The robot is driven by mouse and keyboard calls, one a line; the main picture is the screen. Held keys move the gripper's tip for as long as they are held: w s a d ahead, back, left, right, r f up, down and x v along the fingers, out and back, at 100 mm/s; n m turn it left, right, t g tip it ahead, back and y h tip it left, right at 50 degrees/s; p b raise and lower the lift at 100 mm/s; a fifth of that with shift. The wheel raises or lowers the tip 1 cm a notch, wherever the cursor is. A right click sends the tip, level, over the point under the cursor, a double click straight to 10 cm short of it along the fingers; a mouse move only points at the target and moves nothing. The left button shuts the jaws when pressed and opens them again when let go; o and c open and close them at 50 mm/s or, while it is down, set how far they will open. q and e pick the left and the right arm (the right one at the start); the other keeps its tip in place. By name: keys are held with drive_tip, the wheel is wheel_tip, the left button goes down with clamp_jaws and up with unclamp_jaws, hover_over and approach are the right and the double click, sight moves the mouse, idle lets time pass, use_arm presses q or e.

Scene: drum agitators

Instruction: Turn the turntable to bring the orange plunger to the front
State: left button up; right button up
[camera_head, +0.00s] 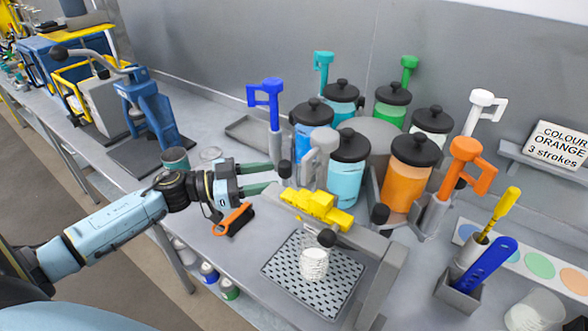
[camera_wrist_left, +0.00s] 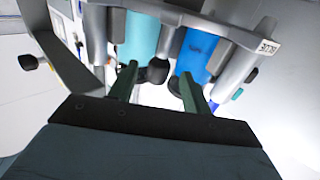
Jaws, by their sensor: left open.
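The orange plunger (camera_head: 466,166) stands upright at the right of the turntable, beside the orange canister (camera_head: 408,180). The turntable shows its grey hub (camera_head: 374,140), ringed by several black-lidded canisters and coloured plungers. Black round knobs stick out at its edge; one (camera_head: 285,169) is at my left gripper (camera_head: 278,177). The left gripper is open, its fingers pointing at the turntable. In the left wrist view a black knob (camera_wrist_left: 157,71) appears between the fingertips; I cannot tell whether they touch it. A grey plunger (camera_head: 322,148) and yellow block (camera_head: 317,208) face the front. My right gripper is not seen.
A clear cup (camera_head: 314,262) stands on a perforated drip tray (camera_head: 283,267) at the front. A sign (camera_head: 556,145) reads "COLOUR ORANGE 3 strokes".

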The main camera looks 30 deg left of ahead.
use_arm(q)
drive_tip(key=p+x, duration=0.1)
drive_tip(key=x, duration=0.6)
drive_tip(key=shift+c, duration=0.3)
clamp_jaws()
